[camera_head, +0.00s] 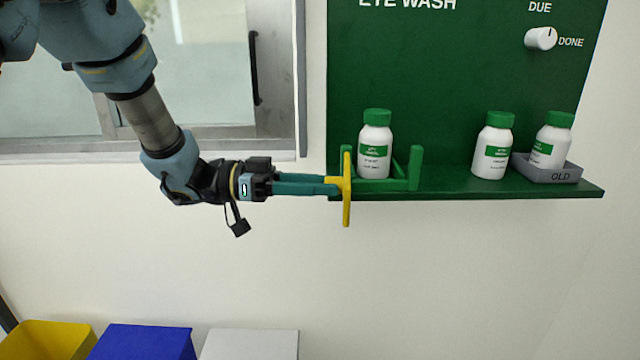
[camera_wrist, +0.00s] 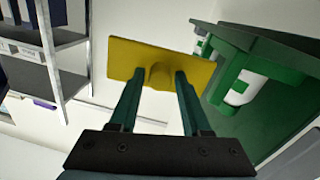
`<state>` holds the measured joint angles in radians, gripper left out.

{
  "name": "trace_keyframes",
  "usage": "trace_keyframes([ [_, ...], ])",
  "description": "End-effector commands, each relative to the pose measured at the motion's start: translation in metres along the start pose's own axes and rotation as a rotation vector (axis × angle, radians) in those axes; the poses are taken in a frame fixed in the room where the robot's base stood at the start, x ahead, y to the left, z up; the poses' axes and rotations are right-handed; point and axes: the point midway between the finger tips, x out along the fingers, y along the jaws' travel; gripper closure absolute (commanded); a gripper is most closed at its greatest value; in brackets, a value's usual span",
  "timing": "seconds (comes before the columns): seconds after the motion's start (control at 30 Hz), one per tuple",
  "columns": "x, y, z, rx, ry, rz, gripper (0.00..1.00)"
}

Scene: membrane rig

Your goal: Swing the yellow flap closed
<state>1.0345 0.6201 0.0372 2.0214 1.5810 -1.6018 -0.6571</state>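The yellow flap (camera_head: 346,213) is a thin plate seen nearly edge-on at the left end of the green shelf, standing upright at the left side of a green holder (camera_head: 414,168). In the wrist view the yellow flap (camera_wrist: 190,65) faces me, with a rounded knob at its middle. My gripper (camera_head: 334,183) reaches in from the left; in the wrist view my gripper's fingers (camera_wrist: 160,76) lie on both sides of the knob and appear closed against it. A white bottle with a green cap (camera_head: 374,150) stands in the holder.
Another white bottle (camera_head: 491,148) stands on the green shelf (camera_head: 460,193). A tilted bottle (camera_head: 551,140) sits in a grey OLD tray (camera_head: 563,176). A white dial (camera_head: 541,38) is above. Free space lies below the shelf; bins stand at lower left.

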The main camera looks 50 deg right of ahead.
Motion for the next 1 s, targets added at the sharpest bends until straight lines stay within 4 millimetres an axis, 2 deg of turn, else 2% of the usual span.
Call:
trace_keyframes([
  [0.07,-0.0001,0.0,-0.0002,0.0,0.0,0.0,0.62],
  [0.4,-0.0002,0.0001,-0.0002,0.0,0.0,0.0,1.0],
  [1.0,-0.0003,0.0001,-0.0004,0.0,0.0,0.0,1.0],
])
